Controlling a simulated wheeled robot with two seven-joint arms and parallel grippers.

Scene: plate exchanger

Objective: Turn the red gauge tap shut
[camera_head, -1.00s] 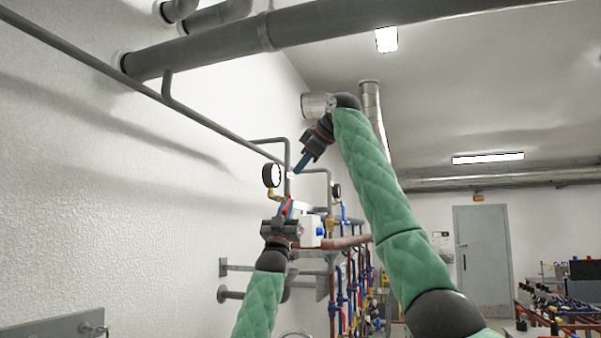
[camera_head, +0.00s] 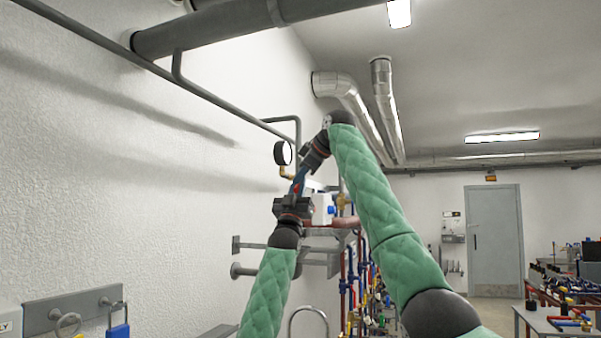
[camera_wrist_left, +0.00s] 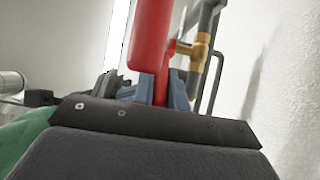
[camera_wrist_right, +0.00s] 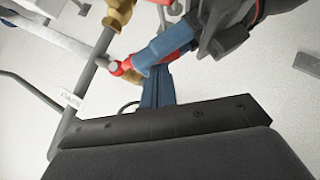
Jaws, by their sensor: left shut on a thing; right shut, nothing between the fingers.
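The red gauge tap (camera_head: 296,188) shows as a small red spot below the round gauge (camera_head: 283,153) on the wall pipework. My left gripper (camera_head: 293,198) is at the tap from below. My right gripper (camera_head: 300,180) points down at the tap from above. In the right wrist view its blue fingers (camera_wrist_right: 157,85) are shut and empty, close beside the red tap part (camera_wrist_right: 125,68) and my left fingers. Whether they touch cannot be told.
A grey pipe (camera_head: 215,98) runs along the white wall above the tap. A white box with a blue knob (camera_head: 324,209) and a shelf bracket (camera_head: 318,252) are just right of and below my left gripper. Free air lies left of the grippers.

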